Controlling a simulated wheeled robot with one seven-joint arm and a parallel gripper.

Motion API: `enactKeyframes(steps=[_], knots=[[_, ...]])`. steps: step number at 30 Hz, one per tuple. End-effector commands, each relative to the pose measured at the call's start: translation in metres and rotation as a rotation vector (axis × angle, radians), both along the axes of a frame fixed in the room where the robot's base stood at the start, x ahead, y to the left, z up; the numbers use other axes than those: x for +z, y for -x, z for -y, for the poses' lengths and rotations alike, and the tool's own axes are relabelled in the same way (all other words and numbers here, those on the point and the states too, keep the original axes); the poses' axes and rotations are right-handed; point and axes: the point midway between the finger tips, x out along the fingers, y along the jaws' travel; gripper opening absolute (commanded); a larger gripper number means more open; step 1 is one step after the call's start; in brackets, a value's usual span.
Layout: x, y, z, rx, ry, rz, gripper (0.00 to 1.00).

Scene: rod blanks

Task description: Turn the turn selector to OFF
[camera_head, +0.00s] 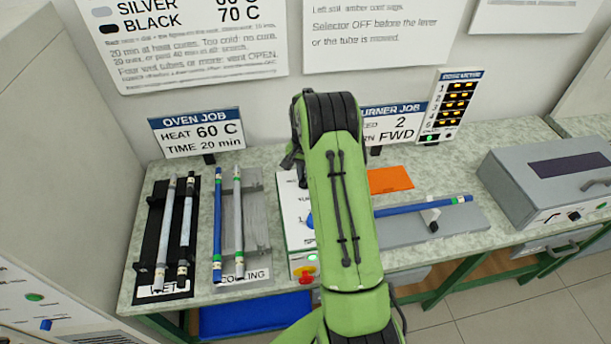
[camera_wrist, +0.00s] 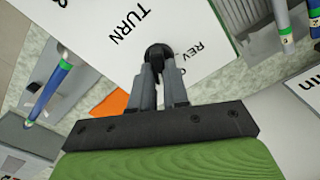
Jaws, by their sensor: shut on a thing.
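The turn selector (camera_wrist: 157,49) is a small black knob on a white panel (camera_wrist: 205,20), near the printed words TURN and REV in the wrist view. My gripper (camera_wrist: 159,72) is shut on the knob, with a grey finger on each side of it. The fingers hide part of the knob, and I cannot tell which position it points to. In the head view the white turner box (camera_head: 297,215) shows left of my green arm. The arm hides the selector and my gripper there.
A blue rod (camera_head: 425,206) lies on supports right of my arm, near an orange sheet (camera_head: 391,180). The wet rack (camera_head: 155,222) and cooling rack (camera_head: 255,207) hold rods at left. A grey oven (camera_head: 548,172) stands at right. A red button (camera_head: 306,277) sits low on the box.

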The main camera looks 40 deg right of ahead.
Motion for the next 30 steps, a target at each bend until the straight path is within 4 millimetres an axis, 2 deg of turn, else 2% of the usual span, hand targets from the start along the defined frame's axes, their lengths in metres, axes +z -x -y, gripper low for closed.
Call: enactKeyframes(steps=[15,30], knots=[[0.0001,-0.0024,-0.001,0.405,0.003,0.004,0.0],[0.0009,-0.0028,-0.0018,0.532,0.002,0.003,0.0]])
